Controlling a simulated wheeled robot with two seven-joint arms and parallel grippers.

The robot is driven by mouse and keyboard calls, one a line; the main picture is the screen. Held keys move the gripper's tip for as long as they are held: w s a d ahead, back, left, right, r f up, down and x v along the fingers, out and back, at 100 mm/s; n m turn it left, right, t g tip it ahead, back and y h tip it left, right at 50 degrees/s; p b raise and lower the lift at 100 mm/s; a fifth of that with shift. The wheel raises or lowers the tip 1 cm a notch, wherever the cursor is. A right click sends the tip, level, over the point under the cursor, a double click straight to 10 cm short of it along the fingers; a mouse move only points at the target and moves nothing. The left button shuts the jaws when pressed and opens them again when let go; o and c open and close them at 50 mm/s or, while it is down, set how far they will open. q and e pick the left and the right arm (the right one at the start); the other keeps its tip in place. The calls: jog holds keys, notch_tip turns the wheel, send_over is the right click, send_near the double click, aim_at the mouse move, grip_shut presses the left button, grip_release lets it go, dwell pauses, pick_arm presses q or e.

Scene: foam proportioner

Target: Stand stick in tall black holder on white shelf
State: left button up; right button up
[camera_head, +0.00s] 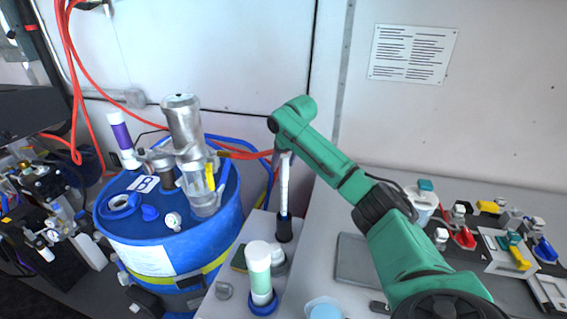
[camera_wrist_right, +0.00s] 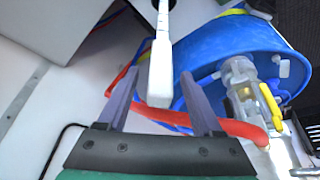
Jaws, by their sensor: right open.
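The white stick (camera_head: 284,185) stands upright, its lower end at the mouth of the tall black holder (camera_head: 284,230); how deep it sits is hard to tell. The holder stands on the white shelf (camera_head: 212,302). My right gripper (camera_head: 284,154) is at the stick's top end, with its fingers pointing down. In the right wrist view, the stick (camera_wrist_right: 160,75) has its near end between the two spread fingers of my right gripper (camera_wrist_right: 160,82), with gaps on both sides. The holder is not clearly visible there. My left gripper is not in view.
A green-and-white cylinder (camera_head: 260,272) stands in front of the holder. A blue drum (camera_head: 185,255) with a metal pump (camera_head: 185,130) is to the left. A red hose (camera_head: 245,155) runs behind my gripper. Small tools and parts crowd the right counter.

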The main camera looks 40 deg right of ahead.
jog(key=shift+s+r, duration=0.1)
jog(key=shift+r, duration=0.1)
jog(key=b+v, duration=0.3)
jog(key=v, duration=1.1)
dwell(0.6)
